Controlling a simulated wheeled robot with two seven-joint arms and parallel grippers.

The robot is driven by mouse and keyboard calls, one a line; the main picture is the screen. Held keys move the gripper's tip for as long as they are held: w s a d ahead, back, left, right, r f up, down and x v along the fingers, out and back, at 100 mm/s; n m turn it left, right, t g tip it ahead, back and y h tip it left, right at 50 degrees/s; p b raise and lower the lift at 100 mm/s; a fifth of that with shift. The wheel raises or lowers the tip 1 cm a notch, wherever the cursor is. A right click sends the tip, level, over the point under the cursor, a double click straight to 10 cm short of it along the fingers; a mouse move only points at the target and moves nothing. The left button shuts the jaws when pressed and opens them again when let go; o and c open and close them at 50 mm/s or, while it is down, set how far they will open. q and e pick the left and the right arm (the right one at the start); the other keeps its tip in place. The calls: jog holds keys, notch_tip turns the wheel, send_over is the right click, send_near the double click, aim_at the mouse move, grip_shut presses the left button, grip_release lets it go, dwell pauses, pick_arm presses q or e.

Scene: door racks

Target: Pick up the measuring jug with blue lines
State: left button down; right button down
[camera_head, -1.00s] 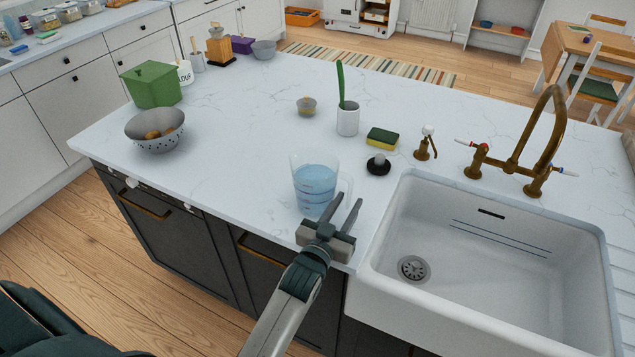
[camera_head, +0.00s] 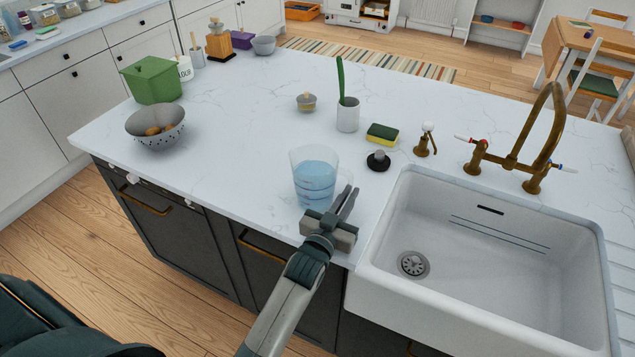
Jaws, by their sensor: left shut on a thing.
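The measuring jug (camera_head: 314,178) is clear, with bluish liquid and faint lines on its side. It stands upright near the front edge of the white counter, left of the sink. My left gripper (camera_head: 346,202) reaches in from below, its two fingers close together at the jug's right side, where the handle is. It is shut on the jug's handle, which the fingers largely hide. I cannot tell whether the jug's base is clear of the counter. My right gripper is not in view.
The white sink (camera_head: 480,260) and brass tap (camera_head: 545,140) are to the right. A dark round stopper (camera_head: 378,163), a sponge (camera_head: 382,134) and a white cup (camera_head: 347,117) stand behind the jug. A colander (camera_head: 156,130) is at left. Counter (camera_head: 235,150) between colander and jug is clear.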

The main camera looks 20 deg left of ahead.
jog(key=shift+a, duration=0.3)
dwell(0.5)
pick_arm(q)
jog(key=shift+f, duration=0.1)
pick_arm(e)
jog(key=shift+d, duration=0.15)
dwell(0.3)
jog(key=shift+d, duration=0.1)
pick_arm(q)
jog(key=shift+r, duration=0.3)
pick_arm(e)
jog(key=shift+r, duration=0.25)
